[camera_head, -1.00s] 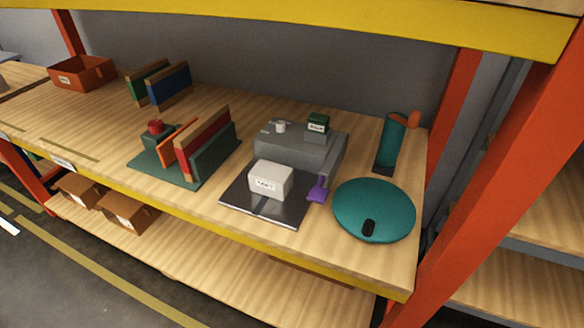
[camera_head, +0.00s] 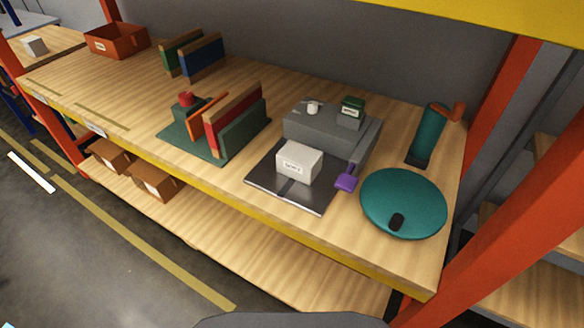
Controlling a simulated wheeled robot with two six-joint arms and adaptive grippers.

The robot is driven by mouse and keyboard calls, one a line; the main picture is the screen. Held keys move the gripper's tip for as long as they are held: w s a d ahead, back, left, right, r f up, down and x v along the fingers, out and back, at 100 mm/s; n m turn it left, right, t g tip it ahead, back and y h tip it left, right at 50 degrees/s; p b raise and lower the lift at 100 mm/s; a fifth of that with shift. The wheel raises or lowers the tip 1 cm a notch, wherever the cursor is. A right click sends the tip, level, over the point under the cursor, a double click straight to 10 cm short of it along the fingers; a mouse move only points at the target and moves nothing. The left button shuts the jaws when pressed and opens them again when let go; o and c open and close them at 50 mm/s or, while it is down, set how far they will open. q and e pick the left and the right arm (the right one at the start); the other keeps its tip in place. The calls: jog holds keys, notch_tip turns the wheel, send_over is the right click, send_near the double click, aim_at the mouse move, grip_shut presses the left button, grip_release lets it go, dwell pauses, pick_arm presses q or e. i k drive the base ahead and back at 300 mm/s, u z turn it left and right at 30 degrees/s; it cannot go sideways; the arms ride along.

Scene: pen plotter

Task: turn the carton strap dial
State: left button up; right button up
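A grey box-shaped machine (camera_head: 352,140) stands on the wooden shelf, right of the middle. A small white knob (camera_head: 313,107) and a dark green labelled block (camera_head: 351,112) sit on its top. In front is a dark shiny plate (camera_head: 264,178) bearing a white labelled carton (camera_head: 299,162). A purple piece (camera_head: 346,179) is at the machine's front right corner. A teal round disc (camera_head: 402,190) with a black grip near its front edge lies to the right. I cannot tell for certain which part is the strap dial. Neither gripper is in view.
A green base (camera_head: 176,133) with a red knob and upright boards stands left of the machine. More boards (camera_head: 202,57) and an orange bin (camera_head: 116,40) are farther left. A teal upright holder (camera_head: 428,134) is at the right, near an orange rack post (camera_head: 500,195).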

aim_at(312, 108)
jog(key=u, duration=0.2)
jog(key=i, duration=0.65)
jog(key=z, duration=1.15)
